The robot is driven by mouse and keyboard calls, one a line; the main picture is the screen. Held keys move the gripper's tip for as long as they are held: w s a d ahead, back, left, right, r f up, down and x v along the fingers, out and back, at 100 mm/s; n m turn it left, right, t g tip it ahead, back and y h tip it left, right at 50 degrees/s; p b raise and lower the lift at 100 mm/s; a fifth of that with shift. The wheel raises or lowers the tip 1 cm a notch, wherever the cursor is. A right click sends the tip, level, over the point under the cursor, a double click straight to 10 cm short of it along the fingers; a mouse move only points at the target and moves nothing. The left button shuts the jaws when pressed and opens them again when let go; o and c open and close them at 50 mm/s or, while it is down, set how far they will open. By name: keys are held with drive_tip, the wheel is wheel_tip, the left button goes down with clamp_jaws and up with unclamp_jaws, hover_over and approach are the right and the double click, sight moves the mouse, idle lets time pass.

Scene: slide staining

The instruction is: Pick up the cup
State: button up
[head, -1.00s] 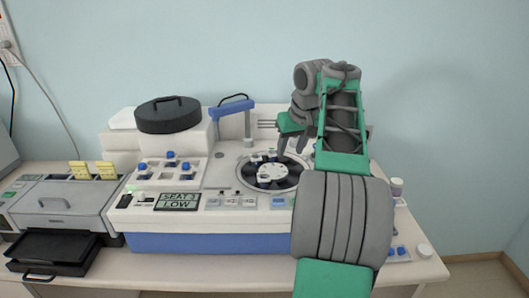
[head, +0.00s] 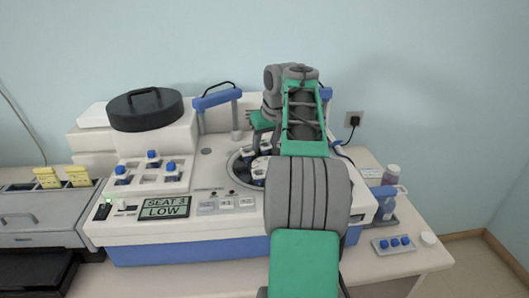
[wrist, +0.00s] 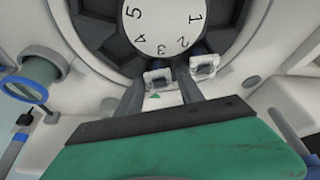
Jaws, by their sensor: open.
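Small white-and-dark-blue cups (head: 250,153) sit in the round dark carousel on top of the machine. In the wrist view one cup (wrist: 158,78) lies beside the number 3 of the white dial (wrist: 165,22), and a second cup (wrist: 204,67) lies beside the number 2. The frames do not single out one cup as the task's. My gripper (wrist: 165,92) is open, its fingers reaching down at the carousel's edge around the cup by the 3. Contact cannot be told. In the head view my arm hides the carousel's right part.
The machine's display (head: 164,207) reads "SEAT 3 LOW". Several blue-topped pieces (head: 171,168) stand in a white tray at left, near a black lid (head: 146,108). A blue-armed post (head: 217,98) rises behind the carousel. Bottles (head: 388,190) and a small tray (head: 393,244) stand at right.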

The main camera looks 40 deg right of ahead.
drive_tip(key=shift+c, duration=0.4)
drive_tip(key=shift+r, duration=0.1)
clamp_jaws()
